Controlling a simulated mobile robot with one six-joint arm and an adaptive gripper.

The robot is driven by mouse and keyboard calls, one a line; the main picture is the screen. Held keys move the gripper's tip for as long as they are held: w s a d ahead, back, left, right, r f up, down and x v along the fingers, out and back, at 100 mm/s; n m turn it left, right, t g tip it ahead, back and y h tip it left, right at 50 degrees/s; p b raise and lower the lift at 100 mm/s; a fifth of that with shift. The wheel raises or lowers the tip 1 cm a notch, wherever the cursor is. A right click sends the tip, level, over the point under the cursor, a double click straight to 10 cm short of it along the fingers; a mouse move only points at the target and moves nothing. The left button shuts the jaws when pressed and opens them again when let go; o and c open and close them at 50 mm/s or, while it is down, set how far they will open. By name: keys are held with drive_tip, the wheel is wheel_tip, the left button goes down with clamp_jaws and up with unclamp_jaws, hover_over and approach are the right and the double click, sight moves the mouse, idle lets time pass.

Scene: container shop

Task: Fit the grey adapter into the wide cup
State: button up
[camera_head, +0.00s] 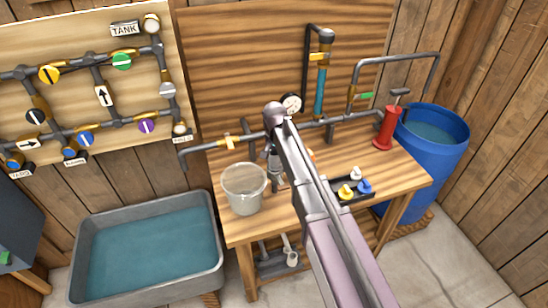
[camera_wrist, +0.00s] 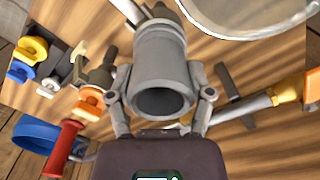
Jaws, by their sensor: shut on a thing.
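The grey adapter (camera_wrist: 160,68) is a short, wide tube in the wrist view, its dark round opening towards the camera. My gripper (camera_wrist: 162,86) has one finger on each side of it and is shut on it. In the head view my gripper (camera_head: 274,163) is above the workbench, just right of the clear bucket, and the arm hides much of what lies under it. A grey rounded part (camera_wrist: 128,8) with brass beside it shows at the top of the wrist view, beyond the adapter. I cannot tell whether this is the wide cup or whether the adapter touches it.
The clear bucket (camera_head: 245,190) stands at the bench's front left. A black holder (camera_head: 345,198) has yellow, blue and white plugs. A red hand pump (camera_head: 387,128) and blue barrel (camera_head: 433,150) are at right. Pipework (camera_head: 235,143) crosses the bench's back. A water trough (camera_head: 212,262) is at left.

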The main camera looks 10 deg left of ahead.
drive_tip(key=shift+f, duration=0.3)
drive_tip(key=o, duration=1.2)
drive_tip(key=shift+c, duration=0.2)
drive_tip(key=shift+d, duration=0.15)
